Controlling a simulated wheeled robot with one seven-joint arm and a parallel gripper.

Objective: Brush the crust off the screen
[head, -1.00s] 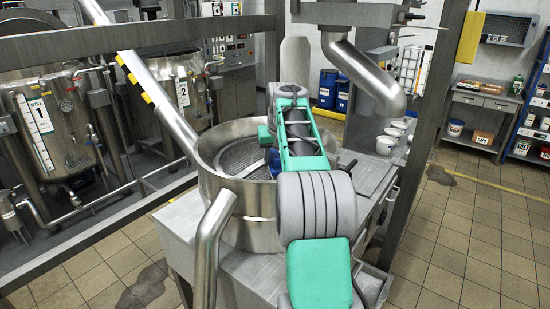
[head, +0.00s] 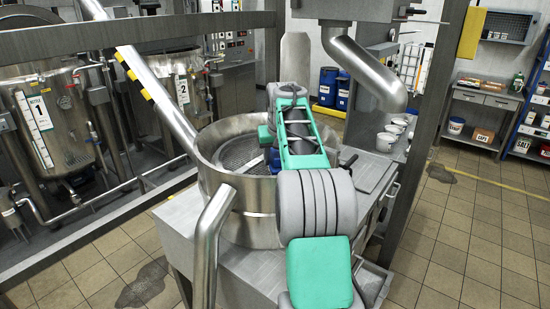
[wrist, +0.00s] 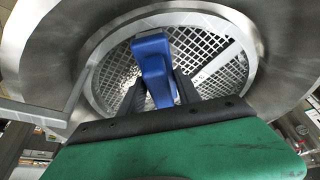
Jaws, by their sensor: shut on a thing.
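The screen (wrist: 205,52) is a round metal mesh with a crossbar, set inside a wide steel vessel (head: 245,213). It also shows in the head view (head: 238,156), partly hidden by my arm. My gripper (wrist: 161,92) is shut on a blue brush (wrist: 153,58), which reaches down over the mesh. The brush's bristles are hidden, so I cannot tell whether it touches the screen. A small blue part of it shows beside my arm in the head view (head: 273,160). Pale speckles (wrist: 127,72) show on the mesh left of the brush; I cannot tell whether they are crust.
The vessel's high rim surrounds my gripper. A sloping pipe (head: 157,92) reaches the rim from upper left, and a bent pipe (head: 367,73) hangs at right. White bowls (head: 388,138) stand on the bench to the right. Tiled floor is open further right.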

